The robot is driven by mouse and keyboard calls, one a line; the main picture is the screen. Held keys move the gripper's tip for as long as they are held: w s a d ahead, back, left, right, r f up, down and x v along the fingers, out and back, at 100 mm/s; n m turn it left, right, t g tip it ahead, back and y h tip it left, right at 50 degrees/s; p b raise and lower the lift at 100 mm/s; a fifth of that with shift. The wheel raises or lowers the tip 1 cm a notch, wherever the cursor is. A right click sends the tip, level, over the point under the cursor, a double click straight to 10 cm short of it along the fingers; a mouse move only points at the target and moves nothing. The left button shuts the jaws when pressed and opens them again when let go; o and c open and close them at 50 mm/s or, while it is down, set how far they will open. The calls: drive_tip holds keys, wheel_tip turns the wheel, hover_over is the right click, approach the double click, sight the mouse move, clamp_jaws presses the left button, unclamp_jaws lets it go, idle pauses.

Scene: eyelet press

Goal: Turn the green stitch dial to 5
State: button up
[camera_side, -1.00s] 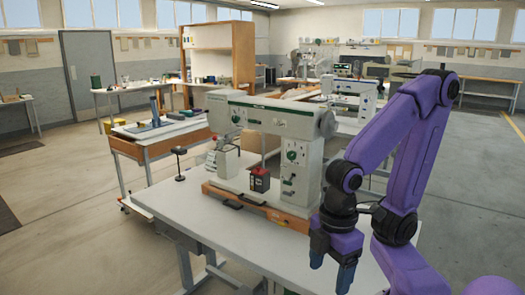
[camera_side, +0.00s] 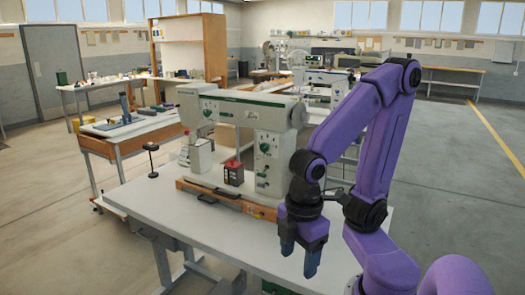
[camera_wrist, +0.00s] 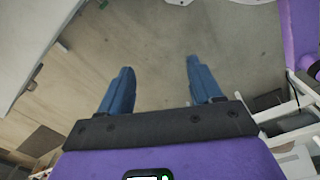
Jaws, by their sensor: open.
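The pale press (camera_side: 243,110) stands on the table in the side view, on an orange-brown base. A small round green dial (camera_side: 265,148) shows on its upright column, and a second green knob (camera_side: 208,114) is on its head. Their markings are too small to read, so I cannot tell which is the stitch dial or its setting. My gripper (camera_side: 300,260) hangs to the right of and nearer than the column, apart from the press, fingers pointing down. It is open and empty. The wrist view shows the two blue fingers (camera_wrist: 159,78) spread over bare floor; no dial shows there.
The white table (camera_side: 190,225) has clear room in front of the press. A red-and-black box (camera_side: 234,175) sits by the column. A small black stand (camera_side: 151,160) is at the table's left. A cart (camera_side: 125,140) stands behind on the left.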

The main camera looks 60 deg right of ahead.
drive_tip(key=w+d+n+h, duration=0.1)
drive_tip(key=w+d+h, duration=0.3)
drive_tip(key=w, duration=0.6)
drive_tip(key=n+h, duration=0.4)
drive_tip(key=h, duration=1)
approach(263, 149)
drive_tip(key=d, duration=0.8)
drive_tip(key=shift+d+r, duration=0.15)
drive_tip(key=c, duration=1)
